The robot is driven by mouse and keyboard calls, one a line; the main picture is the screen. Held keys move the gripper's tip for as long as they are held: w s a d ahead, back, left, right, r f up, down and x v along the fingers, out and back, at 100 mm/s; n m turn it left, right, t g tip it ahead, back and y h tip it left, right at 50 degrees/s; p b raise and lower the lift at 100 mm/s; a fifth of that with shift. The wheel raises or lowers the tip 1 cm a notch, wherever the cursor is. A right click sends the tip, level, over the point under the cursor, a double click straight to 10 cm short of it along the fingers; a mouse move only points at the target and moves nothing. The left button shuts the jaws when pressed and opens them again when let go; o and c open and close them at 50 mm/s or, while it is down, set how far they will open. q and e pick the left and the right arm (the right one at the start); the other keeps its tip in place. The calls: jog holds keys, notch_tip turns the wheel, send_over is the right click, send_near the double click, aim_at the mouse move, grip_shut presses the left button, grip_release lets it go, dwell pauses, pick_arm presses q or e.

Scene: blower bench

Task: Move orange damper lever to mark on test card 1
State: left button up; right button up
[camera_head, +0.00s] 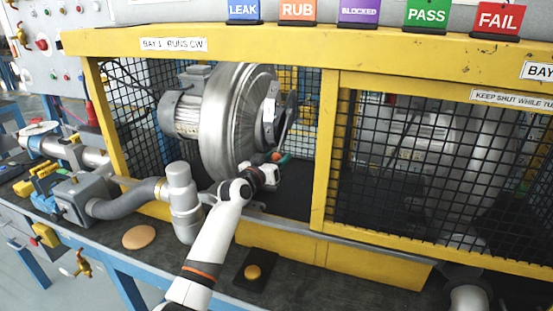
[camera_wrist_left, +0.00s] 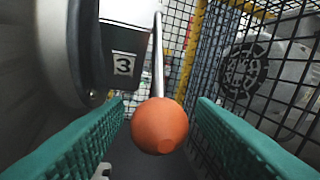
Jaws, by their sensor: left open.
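The orange damper lever's ball knob (camera_wrist_left: 159,126) sits on a thin metal rod in the left wrist view. The rod runs up from it beside a plate marked 3. In the head view the knob (camera_head: 276,156) is small, low in front of the silver blower (camera_head: 228,120) in the left bay. My left gripper (camera_head: 281,161) reaches into this bay from below. Its two teal fingers (camera_wrist_left: 160,103) are open on either side of the knob, with a gap showing at each side. A test card 1 is not readable in either view. My right gripper is not in view.
The yellow bay frame (camera_head: 327,150) stands right of my gripper. A mesh guard (camera_head: 430,165) closes the right bay. A grey vertical pipe (camera_head: 184,205) stands left of my arm. A yellow button (camera_head: 253,272) and a tan disc (camera_head: 139,237) sit on the bench.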

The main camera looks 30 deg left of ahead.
pick_arm(q)
jog(key=shift+w+f, duration=0.1)
jog(key=shift+w, duration=0.15)
jog(key=shift+s, duration=0.1)
jog(key=shift+c, duration=0.4)
grip_shut()
jog(key=s+r+g+p, duration=0.3)
jog(key=r+p, duration=0.4)
jog(key=p, duration=1.3)
jog(key=shift+d+r+n+g, duration=0.3)
jog(key=shift+r+n+g, duration=0.1)
jog(key=shift+g, duration=0.3)
